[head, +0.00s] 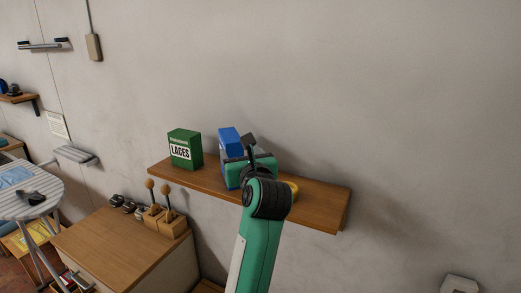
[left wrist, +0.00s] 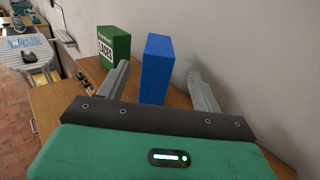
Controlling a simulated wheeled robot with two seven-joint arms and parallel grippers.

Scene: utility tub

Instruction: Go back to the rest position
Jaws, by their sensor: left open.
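My left gripper (head: 238,158) is over the wall shelf in the head view, its arm coming up from below. In the left wrist view its two grey fingers (left wrist: 158,70) are spread wide apart. A blue box (left wrist: 157,66) stands upright in line with the gap, with space on both sides and neither finger touching it. In the head view the blue box (head: 229,139) is partly hidden behind the gripper. I cannot tell how deep it sits between the fingers. My right gripper is in neither view.
The wooden shelf (head: 318,205) also holds a green box (head: 184,149) left of the blue one and a small yellow thing (head: 293,189) by my wrist.

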